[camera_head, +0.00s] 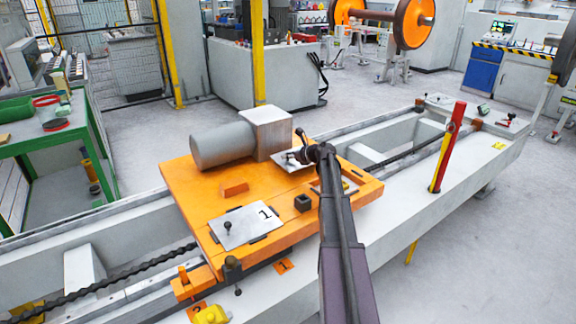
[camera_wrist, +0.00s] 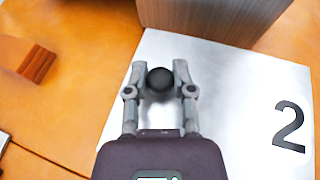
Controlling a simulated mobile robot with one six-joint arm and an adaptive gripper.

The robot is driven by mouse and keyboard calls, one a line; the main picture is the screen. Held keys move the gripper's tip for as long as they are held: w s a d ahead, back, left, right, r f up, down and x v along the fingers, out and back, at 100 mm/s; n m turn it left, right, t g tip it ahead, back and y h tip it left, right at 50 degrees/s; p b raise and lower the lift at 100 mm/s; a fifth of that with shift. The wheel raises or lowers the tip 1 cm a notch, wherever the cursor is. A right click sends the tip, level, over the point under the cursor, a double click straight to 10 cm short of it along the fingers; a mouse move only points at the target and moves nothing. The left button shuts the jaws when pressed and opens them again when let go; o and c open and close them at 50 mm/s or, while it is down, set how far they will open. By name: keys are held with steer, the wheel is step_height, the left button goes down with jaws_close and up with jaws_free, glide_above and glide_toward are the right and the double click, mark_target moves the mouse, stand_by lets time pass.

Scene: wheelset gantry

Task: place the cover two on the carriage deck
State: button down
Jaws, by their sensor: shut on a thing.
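Cover two (camera_wrist: 235,100) is a flat silvery plate marked with a black 2 and fitted with a round black knob (camera_wrist: 160,80). My gripper (camera_wrist: 160,72) is shut on this knob, one finger on each side. In the head view cover two (camera_head: 284,163) shows beside the grey box of the motor, partly hidden by my gripper (camera_head: 303,154). The carriage deck (camera_head: 190,193) is orange and lies under the plate. I cannot tell whether the plate touches the deck or hangs slightly above it.
Cover one (camera_head: 240,232), a plate marked 1, lies at the deck's front. A grey cylinder (camera_head: 222,146) with a boxy block (camera_head: 268,135) stands behind cover two. A small orange block (camera_head: 234,189) and a dark block (camera_head: 303,203) are on the deck. A red-yellow post (camera_head: 447,150) stands right.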

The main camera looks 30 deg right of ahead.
mark_target(293, 163)
steer(key=shift+f, duration=0.1)
steer(key=shift+f+b, duration=1.8)
steer(key=shift+b, duration=0.1)
steer(key=shift+c, duration=2.3)
jaws_free()
steer(key=shift+r, duration=0.1)
steer(key=p+v, duration=0.4)
steer(key=v, duration=0.6)
steer(key=shift+s+d+r, duration=0.1)
steer(key=shift+r, duration=0.05)
steer(key=shift+p+v, duration=0.3)
steer(key=shift+v, duration=0.55)
